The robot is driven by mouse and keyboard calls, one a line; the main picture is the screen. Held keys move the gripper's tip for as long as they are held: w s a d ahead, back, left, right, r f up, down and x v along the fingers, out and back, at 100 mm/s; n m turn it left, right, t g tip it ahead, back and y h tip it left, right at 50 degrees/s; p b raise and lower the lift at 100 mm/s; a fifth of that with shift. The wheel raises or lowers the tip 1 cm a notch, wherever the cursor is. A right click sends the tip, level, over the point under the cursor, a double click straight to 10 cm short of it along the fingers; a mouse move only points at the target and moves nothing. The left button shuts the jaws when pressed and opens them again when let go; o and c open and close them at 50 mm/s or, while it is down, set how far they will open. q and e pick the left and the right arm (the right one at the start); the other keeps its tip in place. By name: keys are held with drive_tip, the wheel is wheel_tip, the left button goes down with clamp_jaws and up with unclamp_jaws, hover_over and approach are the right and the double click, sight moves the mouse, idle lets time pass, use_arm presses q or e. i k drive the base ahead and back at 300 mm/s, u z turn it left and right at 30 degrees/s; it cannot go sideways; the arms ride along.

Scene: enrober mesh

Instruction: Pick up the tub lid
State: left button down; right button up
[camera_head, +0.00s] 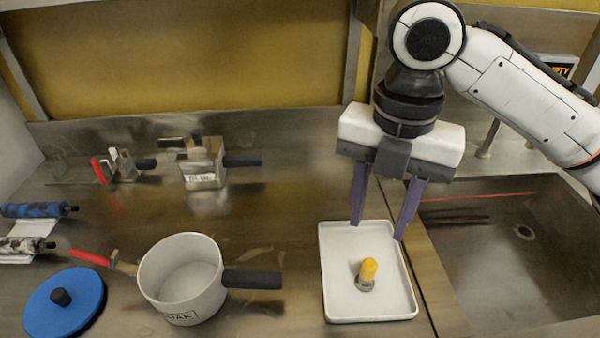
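The tub lid (65,301) is most likely the round blue lid with a dark knob at the lower left; it lies flat on the metal counter. My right gripper (379,230) is open, its two purple fingers pointing down over the white tray (330,262). Nothing shows between its fingers. It is far to the right of the blue lid. My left gripper is not in the picture.
A white pot (155,284) with a black handle stands right of the lid. A yellow-topped item (369,270) stands in the tray. Metal containers (205,165) stand at the back. A sink (490,270) is at the right. The counter's centre is clear.

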sight(59, 306)
drive_tip(key=u, duration=1.45)
drive_tip(key=k, duration=1.35)
drive_tip(key=u, duration=0.3)
drive_tip(key=i, duration=0.5)
